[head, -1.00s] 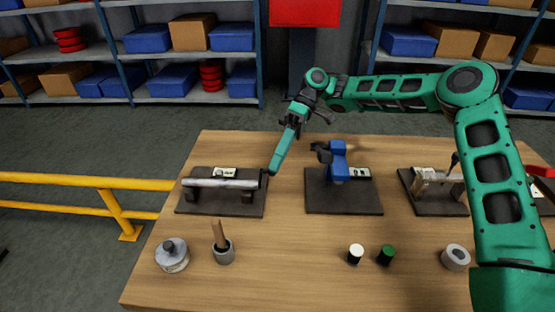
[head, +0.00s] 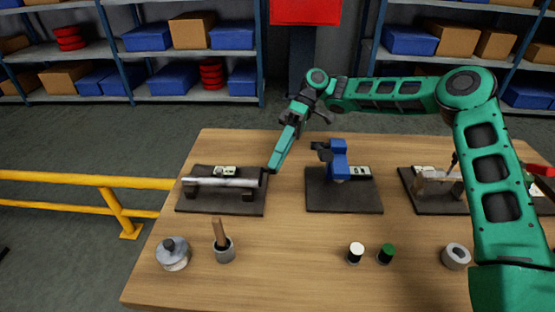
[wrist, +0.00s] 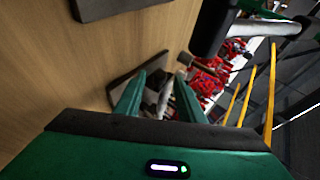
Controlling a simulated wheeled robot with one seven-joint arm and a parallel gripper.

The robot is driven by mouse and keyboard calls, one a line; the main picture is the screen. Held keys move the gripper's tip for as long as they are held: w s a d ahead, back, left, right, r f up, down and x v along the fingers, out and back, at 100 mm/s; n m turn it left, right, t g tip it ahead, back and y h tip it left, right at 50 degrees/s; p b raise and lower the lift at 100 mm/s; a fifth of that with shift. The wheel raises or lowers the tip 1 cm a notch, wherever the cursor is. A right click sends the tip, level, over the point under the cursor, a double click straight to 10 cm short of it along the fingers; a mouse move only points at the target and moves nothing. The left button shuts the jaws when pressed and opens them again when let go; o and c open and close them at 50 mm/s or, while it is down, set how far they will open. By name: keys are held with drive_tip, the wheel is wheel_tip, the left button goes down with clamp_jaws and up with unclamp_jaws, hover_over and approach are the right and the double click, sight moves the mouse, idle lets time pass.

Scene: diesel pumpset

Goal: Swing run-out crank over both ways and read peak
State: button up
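A silver bar-like shaft (head: 222,183) lies level across dark supports on the leftmost black plate (head: 190,208), and I take it for the run-out crank. A small white card or gauge (head: 225,171) shows behind it, too small to read. My gripper (head: 272,168) points down by the shaft's right end, where a dark part (head: 263,177) shows; I cannot tell if they touch. In the wrist view the two green fingers (wrist: 158,100) stand apart. A black-and-white item (wrist: 151,98) shows between them farther off, with nothing clearly gripped.
A blue clamp-like device (head: 338,160) stands on the middle plate (head: 345,200), right of my gripper. Another plate with a fixture (head: 437,185) lies farther right. A lidded pot (head: 173,253), a cup (head: 224,250) and small cylinders (head: 356,253) line the front. A yellow rail (head: 85,180) is left.

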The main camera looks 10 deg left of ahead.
drive_tip(key=v, duration=0.7)
drive_tip(key=shift+w, duration=0.3)
drive_tip(key=shift+d, duration=0.1)
